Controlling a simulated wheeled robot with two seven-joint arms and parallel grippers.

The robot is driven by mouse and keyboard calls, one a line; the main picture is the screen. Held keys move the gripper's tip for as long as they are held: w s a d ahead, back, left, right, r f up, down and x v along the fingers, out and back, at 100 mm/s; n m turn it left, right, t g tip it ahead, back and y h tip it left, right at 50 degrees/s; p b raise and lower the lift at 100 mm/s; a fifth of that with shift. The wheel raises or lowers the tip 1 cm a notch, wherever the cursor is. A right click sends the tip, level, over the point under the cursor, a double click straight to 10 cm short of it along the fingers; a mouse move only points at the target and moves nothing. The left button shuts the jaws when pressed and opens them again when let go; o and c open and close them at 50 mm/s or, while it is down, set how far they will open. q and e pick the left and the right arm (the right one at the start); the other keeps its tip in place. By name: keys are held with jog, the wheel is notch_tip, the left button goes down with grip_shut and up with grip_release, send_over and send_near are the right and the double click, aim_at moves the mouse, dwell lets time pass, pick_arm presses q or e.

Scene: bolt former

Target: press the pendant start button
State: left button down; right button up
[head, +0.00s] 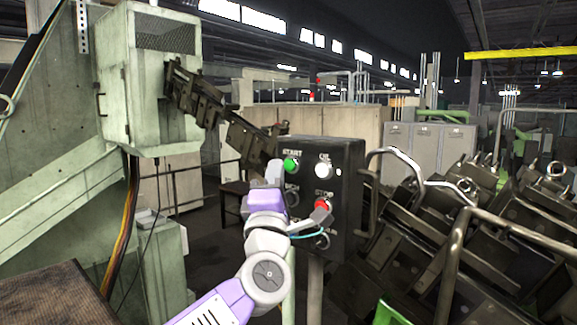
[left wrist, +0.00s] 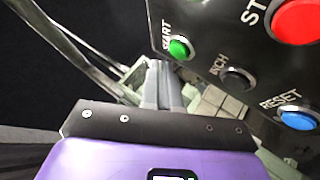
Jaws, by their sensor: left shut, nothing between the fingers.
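The pendant (head: 345,165) is a dark box on a post, with labelled buttons on its face. The green START button (head: 291,165) is at its upper left; it also shows near the top of the left wrist view (left wrist: 180,47). My left gripper (head: 275,172) is in front of the pendant, its fingers just left of and slightly below the green button. In the left wrist view the grey fingers (left wrist: 158,66) are together and empty, and their tips appear beside the green button. Whether they touch it cannot be told. My right gripper is not in view.
The red STOP button (head: 322,205) and a white button (head: 323,170) are close by. A black button (left wrist: 238,78) and a blue RESET button (left wrist: 298,117) show in the left wrist view. A bent metal rail (head: 405,160) and dark machinery stand at right; a green cabinet (head: 145,75) stands at left.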

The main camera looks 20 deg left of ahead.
pick_arm(q)
jog(key=shift+w+d, duration=0.1)
jog(key=shift+w, duration=0.05)
dwell(0.6)
jog(key=shift+w, duration=0.3)
